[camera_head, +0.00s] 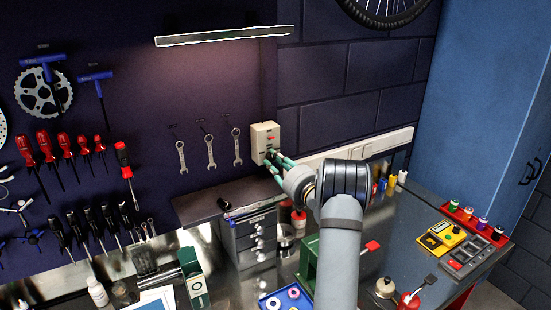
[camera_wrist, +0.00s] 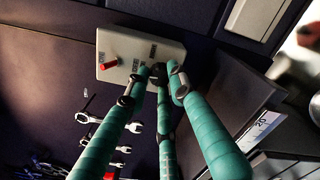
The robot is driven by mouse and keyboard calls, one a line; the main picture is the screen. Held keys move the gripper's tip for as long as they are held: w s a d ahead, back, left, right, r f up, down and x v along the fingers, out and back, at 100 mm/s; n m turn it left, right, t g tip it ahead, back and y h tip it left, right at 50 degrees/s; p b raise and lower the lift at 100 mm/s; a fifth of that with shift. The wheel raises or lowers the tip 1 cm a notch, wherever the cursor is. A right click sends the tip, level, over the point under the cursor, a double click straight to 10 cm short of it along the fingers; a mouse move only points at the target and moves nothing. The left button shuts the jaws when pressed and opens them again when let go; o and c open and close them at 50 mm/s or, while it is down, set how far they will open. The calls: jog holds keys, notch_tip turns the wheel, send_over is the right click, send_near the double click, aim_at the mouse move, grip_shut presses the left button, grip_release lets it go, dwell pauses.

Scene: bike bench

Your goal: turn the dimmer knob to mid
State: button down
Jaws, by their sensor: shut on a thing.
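The dimmer's pale control box (camera_head: 264,132) is mounted on the dark wall. In the wrist view the box (camera_wrist: 121,46) shows a red lever (camera_wrist: 108,65) and small dark labels around a dark knob (camera_wrist: 158,70). My gripper (camera_head: 273,160) reaches the lower part of the box with its teal fingers. In the wrist view my gripper (camera_wrist: 154,78) is shut on the knob, its fingertips around it close to the box face. The fingertips hide much of the knob, and I cannot read its pointer or the labels.
A strip lamp (camera_head: 224,36) hangs above the box, with a glow on the wall below. Several wrenches (camera_head: 210,151) hang left of the box. A drawer unit (camera_head: 250,236) stands below it. A pale rail (camera_head: 345,150) runs along the wall at right.

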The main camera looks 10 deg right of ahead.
jog(key=shift+f+m, duration=0.1)
jog(key=shift+m, duration=0.5)
jog(key=shift+p, duration=0.3)
jog(key=c, duration=1.5)
grip_release()
jog(key=shift+s, duration=0.1)
jog(key=v, duration=1.2)
jog(key=shift+a, duration=0.1)
